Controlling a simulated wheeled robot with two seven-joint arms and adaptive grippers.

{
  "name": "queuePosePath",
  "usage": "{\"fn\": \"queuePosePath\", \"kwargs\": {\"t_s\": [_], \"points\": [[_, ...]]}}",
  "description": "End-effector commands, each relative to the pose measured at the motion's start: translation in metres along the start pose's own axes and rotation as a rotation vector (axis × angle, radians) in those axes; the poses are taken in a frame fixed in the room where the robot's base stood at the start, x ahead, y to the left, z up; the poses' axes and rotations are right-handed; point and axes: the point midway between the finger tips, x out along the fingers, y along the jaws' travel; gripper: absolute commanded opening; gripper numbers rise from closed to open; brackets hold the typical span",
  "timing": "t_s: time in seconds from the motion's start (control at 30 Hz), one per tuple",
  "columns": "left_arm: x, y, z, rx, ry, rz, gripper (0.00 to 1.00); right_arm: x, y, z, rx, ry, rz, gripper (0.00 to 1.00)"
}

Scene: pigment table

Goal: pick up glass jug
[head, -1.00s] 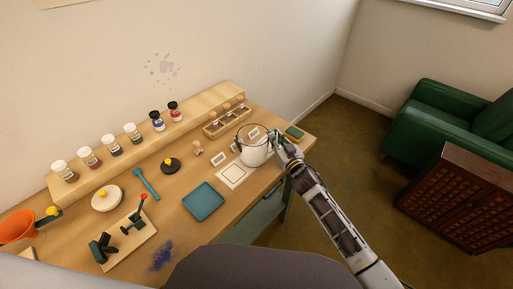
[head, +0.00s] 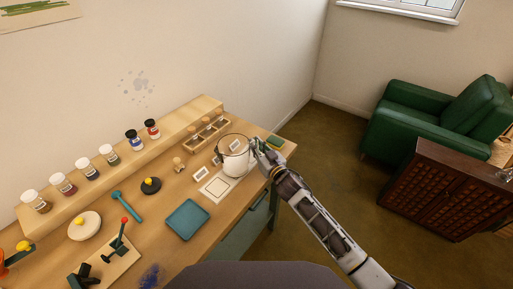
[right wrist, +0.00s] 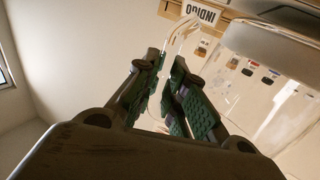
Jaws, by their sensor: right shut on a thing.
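The glass jug (head: 235,161) stands near the right end of the table, with a clear upper part and a whitish lower part. My right gripper (head: 256,148) is at its right side. In the right wrist view, the green-padded fingers of my right gripper (right wrist: 168,98) are closed around the jug's clear handle, and the jug's clear wall (right wrist: 268,75) fills the right side. I cannot tell whether the jug's base touches the table. My left gripper is not in view.
A square-marked white card (head: 217,187) lies in front of the jug. A teal tray (head: 187,219) lies left of it. Jars line the back shelf. A green armchair (head: 425,120) stands right.

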Motion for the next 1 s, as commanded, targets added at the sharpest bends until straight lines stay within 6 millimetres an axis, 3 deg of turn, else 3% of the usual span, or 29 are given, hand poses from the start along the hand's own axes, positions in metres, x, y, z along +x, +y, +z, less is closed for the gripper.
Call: {"fn": "queuePosePath", "kwargs": {"t_s": [0.4, 1.0], "points": [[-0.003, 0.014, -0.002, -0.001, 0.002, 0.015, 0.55, 0.0, 0.0, -0.028, 0.0, 0.005, -0.002, 0.0], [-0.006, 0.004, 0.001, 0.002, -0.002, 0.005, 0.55, 0.0, -0.001, -0.071, 0.001, 0.004, -0.002, 0.0]]}}
